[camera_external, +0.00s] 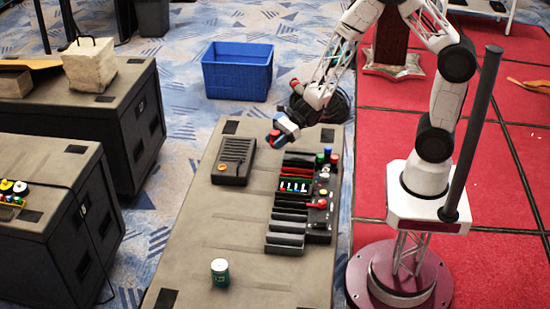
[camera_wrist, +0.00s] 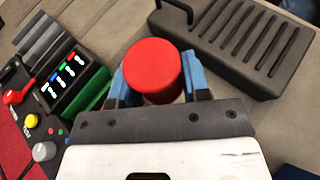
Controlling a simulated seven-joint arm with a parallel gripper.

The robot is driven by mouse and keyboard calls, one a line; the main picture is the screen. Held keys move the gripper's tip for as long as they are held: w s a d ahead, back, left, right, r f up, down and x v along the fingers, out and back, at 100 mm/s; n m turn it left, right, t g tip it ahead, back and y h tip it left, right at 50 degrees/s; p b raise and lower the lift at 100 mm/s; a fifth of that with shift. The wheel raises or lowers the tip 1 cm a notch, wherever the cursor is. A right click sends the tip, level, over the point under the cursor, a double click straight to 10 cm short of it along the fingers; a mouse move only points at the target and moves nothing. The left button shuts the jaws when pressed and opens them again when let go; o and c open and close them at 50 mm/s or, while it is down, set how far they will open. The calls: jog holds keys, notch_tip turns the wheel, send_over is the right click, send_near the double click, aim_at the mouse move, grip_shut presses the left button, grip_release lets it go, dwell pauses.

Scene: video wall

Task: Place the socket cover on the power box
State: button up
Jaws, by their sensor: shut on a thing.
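My gripper (camera_external: 276,137) is above the far end of the central bench, between the ribbed black box and the control panel. In the wrist view its blue fingers (camera_wrist: 157,84) are shut on a red round cap (camera_wrist: 152,68), which looks like the socket cover. The cap also shows at the gripper's tip in the external view (camera_external: 273,136). The black panel (camera_external: 318,226) with knobs, coloured switches and slots appears to be the power box. It lies right of the gripper in the external view and at left in the wrist view (camera_wrist: 70,128).
A ribbed black box (camera_external: 236,152) with an orange knob lies on the bench (camera_external: 192,262). Red, green and blue round pieces (camera_external: 327,153) stand at the panel's far end. A green can (camera_external: 220,272) stands near the front. The bench's left-front area is mostly clear.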

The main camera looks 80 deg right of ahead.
send_over(235, 155)
jog(key=shift+w+f, duration=0.15)
jog(key=shift+f, duration=0.6)
dwell(0.3)
jog(key=shift+f, duration=1.75)
jog(key=shift+f, duration=0.15)
jog(key=o, duration=0.9)
jog(key=shift+d+r, duration=0.1)
jog(key=shift+r, duration=0.1)
